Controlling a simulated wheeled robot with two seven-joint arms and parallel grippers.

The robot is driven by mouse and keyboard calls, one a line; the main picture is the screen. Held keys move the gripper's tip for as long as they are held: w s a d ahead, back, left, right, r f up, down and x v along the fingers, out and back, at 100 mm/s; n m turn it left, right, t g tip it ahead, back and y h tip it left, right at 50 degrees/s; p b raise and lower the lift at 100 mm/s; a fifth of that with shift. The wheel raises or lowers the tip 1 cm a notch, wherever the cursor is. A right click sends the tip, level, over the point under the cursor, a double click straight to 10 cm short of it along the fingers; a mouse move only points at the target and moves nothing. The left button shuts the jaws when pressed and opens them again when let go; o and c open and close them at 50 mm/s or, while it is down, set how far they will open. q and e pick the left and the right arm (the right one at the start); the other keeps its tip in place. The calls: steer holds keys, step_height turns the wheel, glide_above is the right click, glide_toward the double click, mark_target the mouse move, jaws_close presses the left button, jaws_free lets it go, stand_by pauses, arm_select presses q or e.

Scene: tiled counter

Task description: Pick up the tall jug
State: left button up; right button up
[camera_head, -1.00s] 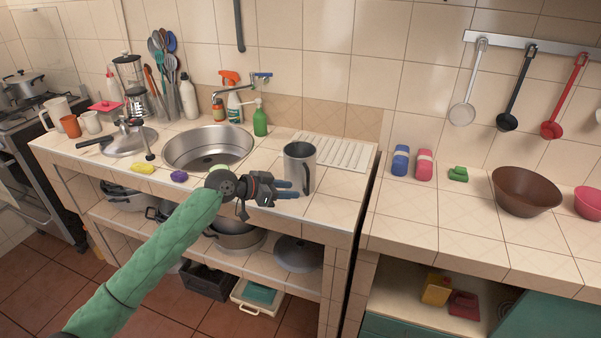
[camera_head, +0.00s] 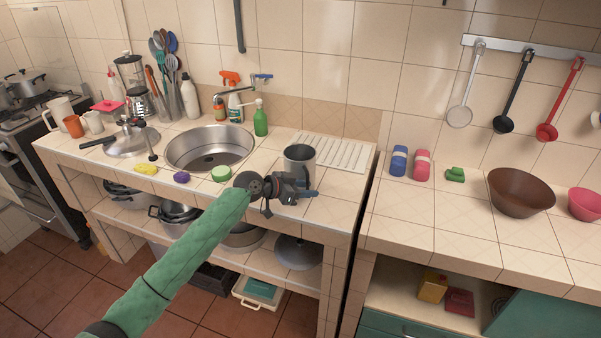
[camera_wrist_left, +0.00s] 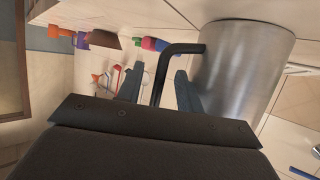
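The tall jug (camera_head: 299,158) is a grey metal cylinder with a black handle, upright on the counter between the sink and the ribbed drainboard. My left gripper (camera_head: 308,190) is in front of it in the head view and hides its lower part. In the left wrist view the jug body (camera_wrist_left: 240,70) is on the right, and its black handle (camera_wrist_left: 160,75) stands between the two fingers of my left gripper (camera_wrist_left: 158,88). The fingers are open, with a gap visible on both sides of the handle. My right gripper is not in view.
The sink (camera_head: 209,148) is left of the jug. A green round sponge (camera_head: 221,173), a purple sponge (camera_head: 182,177) and a yellow sponge (camera_head: 145,169) lie along the front of the counter. The ribbed drainboard (camera_head: 340,153) behind the jug is bare.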

arm_select(q)
steer(key=shift+w+d+f, duration=0.1)
steer(key=shift+d+f, duration=0.05)
steer(key=shift+d, duration=0.1)
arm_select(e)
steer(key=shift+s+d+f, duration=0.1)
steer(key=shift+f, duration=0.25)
arm_select(q)
jaws_close()
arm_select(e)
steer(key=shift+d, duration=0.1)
